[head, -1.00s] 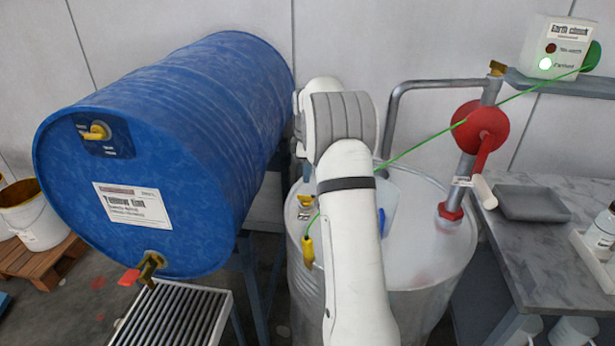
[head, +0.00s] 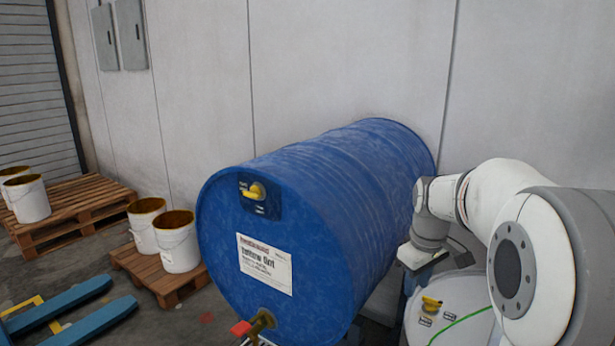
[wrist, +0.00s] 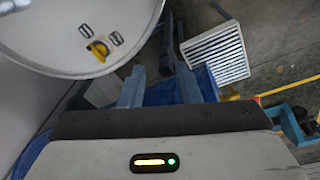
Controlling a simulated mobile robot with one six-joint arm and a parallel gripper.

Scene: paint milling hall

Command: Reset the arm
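My arm comes in from the right of the head view, bent, with its wrist end pointing down between the blue drum and the pale round vessel. My gripper (wrist: 160,88) shows in the wrist view as two blue-grey fingers standing apart, with nothing seen between them but background. Its fingers are hidden in the head view. The blue drum (head: 300,220) lies on its side left of the arm, with a yellow cap and a red-handled tap on its front. The vessel lid (head: 445,310) has a yellow valve (head: 431,303); the lid (wrist: 75,25) also shows in the wrist view.
Wooden pallets (head: 75,215) with white buckets (head: 178,245) stand left of the drum. Blue pallet-truck forks (head: 65,305) lie on the floor at lower left. A slatted grate (wrist: 215,52) is in the wrist view. The wall is close behind the drum.

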